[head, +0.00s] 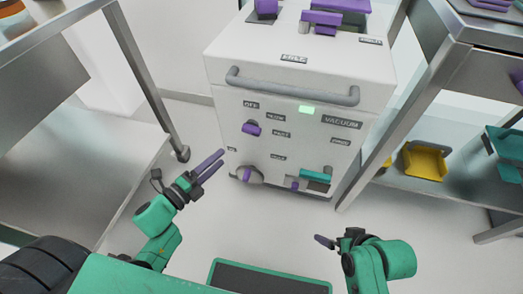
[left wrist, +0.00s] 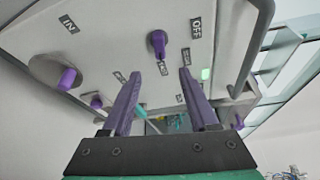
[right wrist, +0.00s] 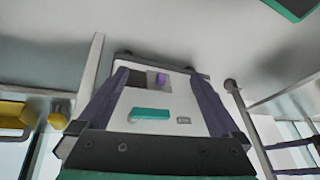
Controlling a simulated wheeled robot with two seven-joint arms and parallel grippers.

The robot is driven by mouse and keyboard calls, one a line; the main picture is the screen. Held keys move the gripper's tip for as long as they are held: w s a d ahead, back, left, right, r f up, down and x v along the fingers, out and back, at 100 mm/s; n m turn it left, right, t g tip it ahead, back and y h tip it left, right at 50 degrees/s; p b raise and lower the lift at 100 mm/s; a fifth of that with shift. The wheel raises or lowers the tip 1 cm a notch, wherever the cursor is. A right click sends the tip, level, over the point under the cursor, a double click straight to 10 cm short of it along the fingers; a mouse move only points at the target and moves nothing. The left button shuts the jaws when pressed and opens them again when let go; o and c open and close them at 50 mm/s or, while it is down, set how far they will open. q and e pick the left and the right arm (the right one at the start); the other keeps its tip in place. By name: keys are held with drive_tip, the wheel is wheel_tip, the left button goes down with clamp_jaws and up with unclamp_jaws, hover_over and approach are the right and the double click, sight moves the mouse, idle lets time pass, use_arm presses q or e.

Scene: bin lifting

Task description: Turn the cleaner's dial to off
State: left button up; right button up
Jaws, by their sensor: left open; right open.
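The cleaner (head: 220,85) is a white box in the middle of the head view. Its purple dial (head: 251,128) is on the front, just below the OFF label (head: 251,105), with other labels to its right. The dial also shows in the left wrist view (left wrist: 158,42), beyond the fingertips and apart from them. My right gripper (head: 321,241) is open and empty, low in front of the cleaner.
A grey bar handle (head: 290,88) crosses the front above the dial, beside a lit green lamp (head: 309,109). A round purple knob (head: 247,174) and a teal handle (head: 316,175) sit lower. Metal tables flank the cleaner; a yellow bin (head: 424,163) is at right.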

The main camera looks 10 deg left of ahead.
sight(248, 132)
use_arm(q)
drive_tip(key=x, duration=0.4)
drive_tip(key=b+x, duration=0.1)
drive_tip(key=x, duration=0.4)
drive_tip(key=b+x, duration=0.1)
drive_tip(key=x, duration=0.3)
drive_tip(key=shift+w+a, duration=0.2)
drive_tip(key=shift+w, duration=0.1)
drive_tip(key=shift+w+d, duration=0.2)
drive_tip(key=shift+w, duration=0.15)
use_arm(e)
drive_tip(key=w+a+f+t+y, duration=0.2)
drive_tip(key=a+f+t, duration=0.1)
drive_tip(key=a, duration=0.2)
drive_tip(key=shift+w+a, duration=0.3)
drive_tip(key=shift+a, duration=0.1)
use_arm(q)
clamp_jaws()
